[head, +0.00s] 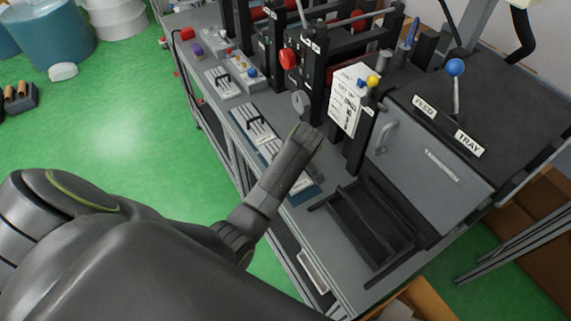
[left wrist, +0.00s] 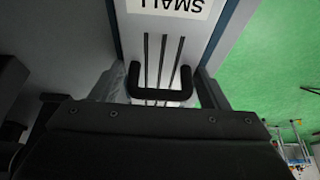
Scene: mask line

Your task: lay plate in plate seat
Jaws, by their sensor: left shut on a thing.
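A pale plate (left wrist: 145,50) with dark slots and a black bar handle (left wrist: 162,94) shows in the left wrist view. My left gripper (left wrist: 160,88) is around the handle and shut on it. A label reading SMALL (left wrist: 172,6) appears upside down beyond the slots, and blue edges flank the plate. In the head view my left gripper (head: 308,140) is over the bench's front part and its arm hides most of what it holds. A blue-edged piece (head: 306,193) shows just below it. I cannot make out the plate seat for certain. My right gripper is not in view.
Another slotted plate (head: 256,124) lies on the grey bench farther left. A machine with a red knob (head: 288,59) stands behind. A black open tray (head: 370,228) and a grey box marked FEED and TRAY (head: 425,150) are at right.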

